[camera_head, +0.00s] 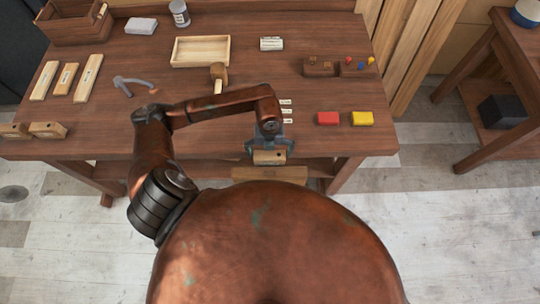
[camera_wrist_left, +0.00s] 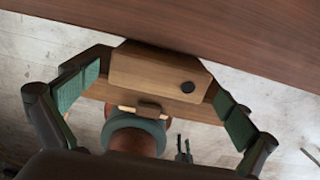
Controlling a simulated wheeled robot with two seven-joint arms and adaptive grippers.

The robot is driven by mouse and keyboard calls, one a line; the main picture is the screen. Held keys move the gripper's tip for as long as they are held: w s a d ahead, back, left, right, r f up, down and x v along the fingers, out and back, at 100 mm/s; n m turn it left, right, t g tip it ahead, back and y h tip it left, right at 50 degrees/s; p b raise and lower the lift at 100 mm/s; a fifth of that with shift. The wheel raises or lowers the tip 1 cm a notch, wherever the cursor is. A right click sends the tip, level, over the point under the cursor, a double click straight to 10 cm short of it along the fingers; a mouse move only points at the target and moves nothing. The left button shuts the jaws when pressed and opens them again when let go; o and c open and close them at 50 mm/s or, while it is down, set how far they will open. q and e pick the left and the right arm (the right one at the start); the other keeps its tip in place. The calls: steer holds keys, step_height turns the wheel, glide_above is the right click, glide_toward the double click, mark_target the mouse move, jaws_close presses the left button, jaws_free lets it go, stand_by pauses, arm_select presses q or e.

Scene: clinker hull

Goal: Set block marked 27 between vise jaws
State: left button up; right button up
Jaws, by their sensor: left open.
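A pale wooden block (camera_head: 270,157) sits at the middle of the bench's front edge, just behind a longer wooden bar (camera_head: 270,174) that looks like the vise's front jaw. In the left wrist view the block (camera_wrist_left: 150,72) shows a round dark spot, but no number is readable. The bar (camera_wrist_left: 200,108) lies beyond it with a handle (camera_wrist_left: 143,110). My left gripper (camera_head: 270,149) is open, with its green pads on either side of the block and gaps visible. I cannot tell how tightly the block sits against the jaws.
Two similar wooden blocks (camera_head: 47,130) lie at the bench's left front. Small white labels (camera_head: 286,108) lie right behind my gripper.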

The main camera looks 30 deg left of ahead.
arm_select(q)
step_height(320, 180, up, 8)
steer(key=shift+r+b, duration=0.15)
steer(key=shift+b, duration=0.3)
